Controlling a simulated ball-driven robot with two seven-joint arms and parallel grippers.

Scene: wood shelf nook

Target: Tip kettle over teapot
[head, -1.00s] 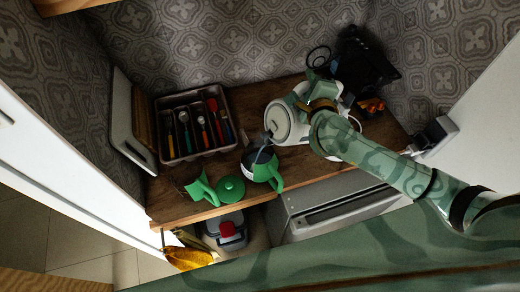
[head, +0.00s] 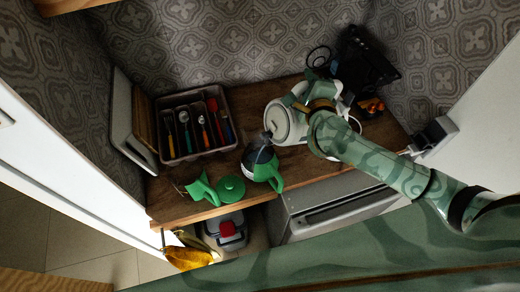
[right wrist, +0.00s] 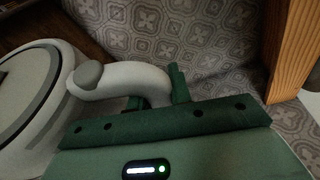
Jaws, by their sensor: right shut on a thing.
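The pale kettle (head: 279,124) is held above the counter, its lid facing the camera and its spout toward the teapot. The green and white teapot (head: 273,171) stands open below and left of the kettle, with a greyish patch at its mouth that I cannot make out clearly. My right gripper (head: 318,92) is shut on the kettle's handle. The right wrist view shows the pale curved handle (right wrist: 125,78) between the dark green fingers (right wrist: 160,92), and part of the kettle's round lid (right wrist: 25,90). My left gripper is not in view.
A black appliance (head: 368,62) is at the back right. The counter's front edge (head: 190,220) is close to the teapot.

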